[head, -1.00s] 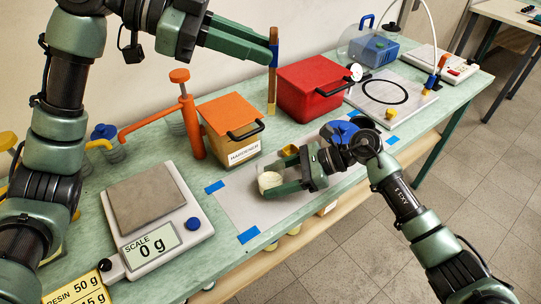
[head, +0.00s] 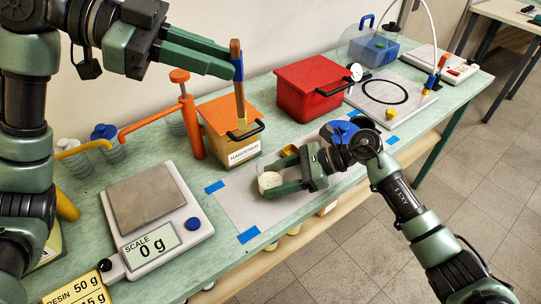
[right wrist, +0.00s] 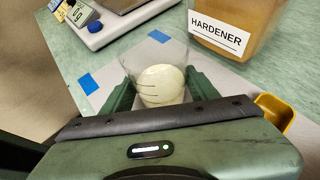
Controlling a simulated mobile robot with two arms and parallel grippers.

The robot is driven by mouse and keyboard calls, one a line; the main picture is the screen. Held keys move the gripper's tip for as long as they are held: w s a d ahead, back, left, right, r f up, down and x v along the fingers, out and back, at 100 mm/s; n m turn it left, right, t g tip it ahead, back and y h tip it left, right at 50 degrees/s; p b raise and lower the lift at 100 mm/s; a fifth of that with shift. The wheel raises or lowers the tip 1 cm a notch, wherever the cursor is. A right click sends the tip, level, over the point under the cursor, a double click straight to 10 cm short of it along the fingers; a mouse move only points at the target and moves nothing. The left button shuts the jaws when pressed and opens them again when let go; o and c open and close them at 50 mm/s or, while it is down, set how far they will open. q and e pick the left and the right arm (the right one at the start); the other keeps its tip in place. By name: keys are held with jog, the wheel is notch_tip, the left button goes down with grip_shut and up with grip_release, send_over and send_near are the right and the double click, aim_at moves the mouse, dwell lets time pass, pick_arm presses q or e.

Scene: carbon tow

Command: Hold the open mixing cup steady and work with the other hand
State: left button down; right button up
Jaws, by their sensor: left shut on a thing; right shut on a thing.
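The open mixing cup (head: 270,181) is clear and holds a pale cream mass. My right gripper (head: 282,178) is shut on it above the grey mat. In the right wrist view the cup (right wrist: 160,60) stands between the two green fingers (right wrist: 160,95), with dark level lines on its wall. My left gripper (head: 237,66) is shut on an upright wooden stick (head: 240,100) with a blue band. The stick's lower end shows in front of the orange-lidded hardener container (head: 243,153); I cannot tell whether it touches it.
A scale (head: 145,244) reading 0 g stands at the left of the bench. An orange pump (head: 190,120) is behind it. A red box (head: 311,90) with a gauge stands behind the mat (head: 232,208). Blue tape (head: 248,235) marks the mat's corners.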

pick_arm(q)
jog(key=s+a, duration=0.1)
jog(key=a, duration=0.1)
jog(key=s+a, duration=0.2)
jog(key=shift+s+a, duration=0.1)
jog(key=shift+s, duration=0.2)
pick_arm(e)
jog(key=o, duration=0.7)
jog(key=shift+o, duration=0.2)
jog(key=shift+r, duration=0.15)
jog(key=shift+r, duration=0.6)
jog(key=o, duration=0.5)
